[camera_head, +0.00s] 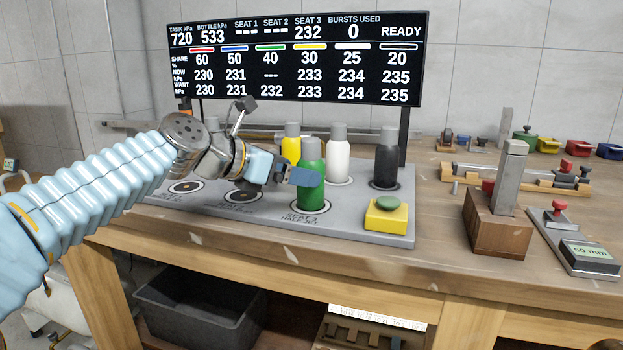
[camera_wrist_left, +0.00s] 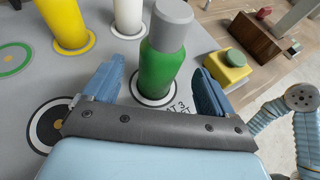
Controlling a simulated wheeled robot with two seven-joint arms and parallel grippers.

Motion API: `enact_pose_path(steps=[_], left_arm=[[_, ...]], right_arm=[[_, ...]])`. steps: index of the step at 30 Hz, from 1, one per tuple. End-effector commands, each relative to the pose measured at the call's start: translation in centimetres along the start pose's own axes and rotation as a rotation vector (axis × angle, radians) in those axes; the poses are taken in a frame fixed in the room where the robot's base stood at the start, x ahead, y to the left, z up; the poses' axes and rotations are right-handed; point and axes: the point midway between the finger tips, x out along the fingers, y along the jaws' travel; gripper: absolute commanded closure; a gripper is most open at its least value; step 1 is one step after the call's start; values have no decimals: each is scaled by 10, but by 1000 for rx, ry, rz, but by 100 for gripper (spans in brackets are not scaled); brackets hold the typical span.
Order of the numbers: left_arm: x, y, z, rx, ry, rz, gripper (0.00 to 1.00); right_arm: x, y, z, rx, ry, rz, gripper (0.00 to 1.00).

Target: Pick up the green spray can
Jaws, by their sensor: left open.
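The green spray can (camera_head: 311,190) stands upright with a grey cap on the seat marked SEAT 3, at the front of the grey panel (camera_head: 350,225). My left gripper (camera_head: 300,173) reaches in from the left at can height. In the head view one blue finger crosses the front of the can. In the left wrist view the green can (camera_wrist_left: 158,70) is between the open fingers of my left gripper (camera_wrist_left: 158,75), with gaps seen on both sides. Part of another blue-white arm, probably my right, shows at the right edge of the wrist view; its gripper is not visible.
A yellow can (camera_head: 291,145) and a white can (camera_head: 337,155) stand behind the green one, with a black can (camera_head: 386,160) at right. A yellow block with a green button (camera_head: 386,215) is close right. A wooden block (camera_head: 497,225) stands farther right.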

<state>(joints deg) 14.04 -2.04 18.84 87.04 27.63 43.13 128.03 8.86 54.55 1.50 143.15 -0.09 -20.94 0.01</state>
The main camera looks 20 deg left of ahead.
Motion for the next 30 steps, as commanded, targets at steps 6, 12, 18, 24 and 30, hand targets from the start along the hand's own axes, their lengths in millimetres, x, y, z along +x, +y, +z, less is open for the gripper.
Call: enact_pose_path(steps=[6, 12, 18, 24, 30], left_arm=[[20, 0, 0, 0, 0, -2, 14], [52, -1, 1, 0, 1, -3, 14], [66, -1, 1, 1, -1, 0, 14], [66, -1, 1, 1, -1, 0, 18], [66, -1, 1, 1, -1, 0, 49]], right_arm=[[-1, -1, 0, 0, -1, -1, 57], [-4, -2, 1, -1, -2, -2, 57], [-4, -3, 1, -2, -3, -2, 57], [-4, -3, 1, -2, -3, -2, 57], [-4, -3, 1, -2, -3, -2, 57]])
